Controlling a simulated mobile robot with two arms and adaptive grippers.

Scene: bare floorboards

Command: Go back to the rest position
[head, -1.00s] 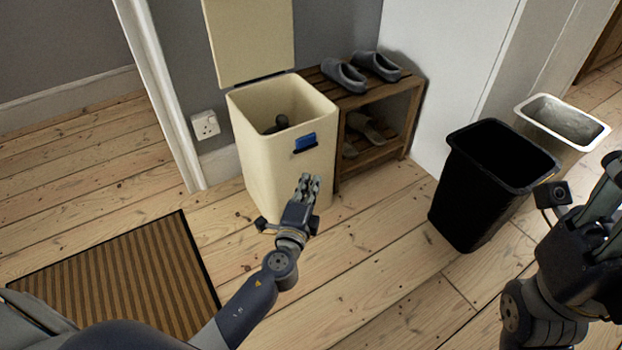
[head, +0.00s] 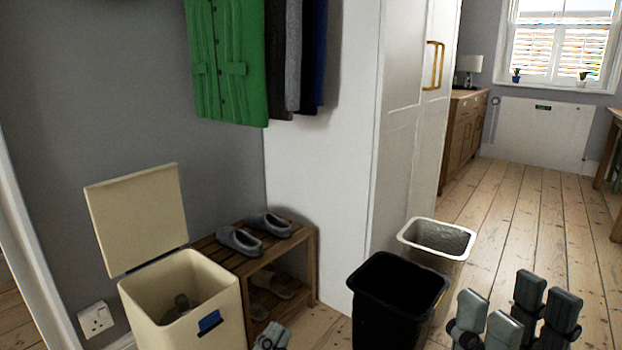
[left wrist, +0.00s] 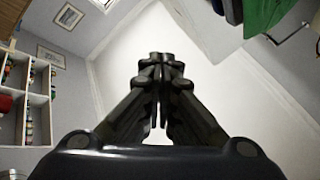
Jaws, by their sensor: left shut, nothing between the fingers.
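My left gripper (head: 270,338) shows only as a tip at the bottom edge of the head view, in front of the shoe rack and beside the cream bin. In the left wrist view the left gripper (left wrist: 161,62) points up toward the ceiling. Its fingertips meet and hold nothing. My right gripper (head: 515,308) stands at the lower right of the head view with its fingers pointing up. Its fingers are spread apart with a gap and nothing between them. Most of both arms is out of view.
The cream bin (head: 165,298) has its lid (head: 137,218) up and a dark object inside. A wooden shoe rack (head: 309,262) holds grey shoes. A black bin (head: 380,318) and a white-rimmed bin (head: 437,222) stand to its right. Coats (head: 230,65) hang above. Floor is clear at right.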

